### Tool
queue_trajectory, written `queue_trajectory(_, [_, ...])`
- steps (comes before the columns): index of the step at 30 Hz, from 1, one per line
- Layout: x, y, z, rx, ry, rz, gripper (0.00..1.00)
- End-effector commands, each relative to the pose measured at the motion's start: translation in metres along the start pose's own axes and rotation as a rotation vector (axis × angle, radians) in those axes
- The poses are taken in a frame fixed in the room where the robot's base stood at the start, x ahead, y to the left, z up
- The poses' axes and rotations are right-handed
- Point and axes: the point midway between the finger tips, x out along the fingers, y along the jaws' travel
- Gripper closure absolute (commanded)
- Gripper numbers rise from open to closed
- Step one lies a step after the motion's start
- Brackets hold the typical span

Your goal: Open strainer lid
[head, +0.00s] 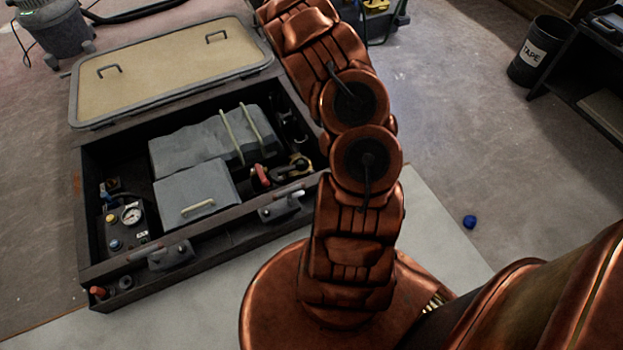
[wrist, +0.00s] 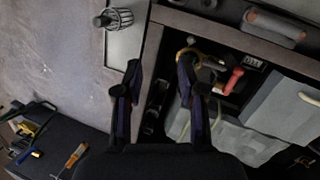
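My gripper (wrist: 160,66) is open and empty in the wrist view, its two dark fingers apart over the edge of a dark open box. A brass-coloured curved fitting (wrist: 187,54) shows behind the right fingertip, partly hidden by it. A red handle (wrist: 233,80) lies to its right. In the head view a dark round fitting with a brass part (head: 299,165) sits beside the red handle (head: 261,176), left of my arm. I cannot tell for certain which part is the strainer lid. My arm hides my gripper in the head view.
The box's beige hatch (head: 175,68) lies open at the back. Grey covers (head: 195,190) and a gauge (head: 131,215) are inside the box. A ribbed grey cylinder (wrist: 113,18) stands outside it. A blue ball (head: 469,222) and a tape bin (head: 538,52) are on the floor at right.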

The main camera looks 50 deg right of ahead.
Motion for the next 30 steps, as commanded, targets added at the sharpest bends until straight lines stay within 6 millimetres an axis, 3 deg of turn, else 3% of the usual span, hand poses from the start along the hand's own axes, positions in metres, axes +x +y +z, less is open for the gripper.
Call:
queue_trajectory(1, [0.034, -0.004, -0.006, -0.011, 0.002, -0.018, 0.61])
queue_trajectory(3, [0.065, -0.009, -0.014, -0.029, 0.012, -0.036, 0.61])
queue_trajectory(9, [0.150, -0.028, -0.040, -0.076, 0.066, -0.098, 0.61])
queue_trajectory(15, [0.220, -0.058, -0.065, -0.108, 0.135, -0.167, 0.61])
queue_trajectory(21, [0.253, -0.077, -0.082, -0.122, 0.193, -0.210, 0.61])
queue_trajectory(30, [0.276, -0.088, -0.090, -0.125, 0.213, -0.225, 0.61])
